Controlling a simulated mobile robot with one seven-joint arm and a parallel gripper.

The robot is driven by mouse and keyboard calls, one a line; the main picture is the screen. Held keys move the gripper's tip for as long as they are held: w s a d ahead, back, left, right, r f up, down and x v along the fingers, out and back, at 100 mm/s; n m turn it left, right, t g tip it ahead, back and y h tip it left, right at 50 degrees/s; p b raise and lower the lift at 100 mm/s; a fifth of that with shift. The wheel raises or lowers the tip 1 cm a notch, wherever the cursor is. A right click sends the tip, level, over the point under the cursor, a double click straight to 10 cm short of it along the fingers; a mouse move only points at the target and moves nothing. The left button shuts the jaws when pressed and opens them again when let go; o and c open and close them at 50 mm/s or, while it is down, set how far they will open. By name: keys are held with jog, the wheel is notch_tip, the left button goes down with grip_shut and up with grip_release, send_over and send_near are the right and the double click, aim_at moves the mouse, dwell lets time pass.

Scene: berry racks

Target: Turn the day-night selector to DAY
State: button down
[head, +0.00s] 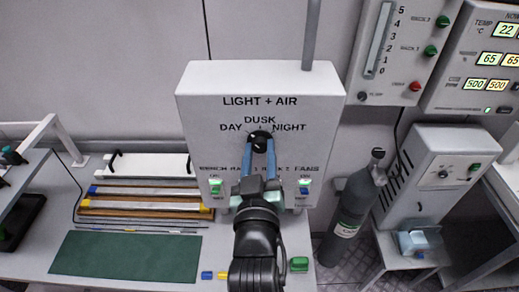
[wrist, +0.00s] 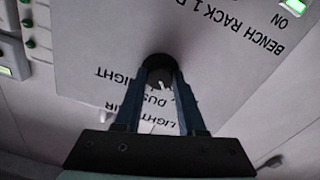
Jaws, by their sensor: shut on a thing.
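The day-night selector is a round black knob (head: 260,136) on the front of the white LIGHT + AIR box (head: 215,85). DAY is printed to its left, DUSK above it and NIGHT to its right. My gripper (head: 259,148) is shut on the knob, with a blue finger on either side. In the wrist view the panel appears upside down, and the knob (wrist: 157,68) sits between the fingertips. Its white pointer mark points roughly toward DUSK; the exact angle is hard to read. The DAY label is hidden there behind a finger.
Below the knob are green-lit switches, left (head: 215,186) and right (head: 305,186), close beside my arm. A grey gas bottle (head: 352,210) stands right of the box.

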jog(key=shift+r+n, duration=0.1)
jog(key=shift+n, duration=0.6)
jog(key=c, duration=0.5)
grip_release()
jog(key=s+b, duration=0.4)
jog(key=s, duration=0.9)
jog(key=shift+a+f, duration=0.2)
jog(key=shift+f, duration=0.1)
jog(key=shift+w, duration=0.1)
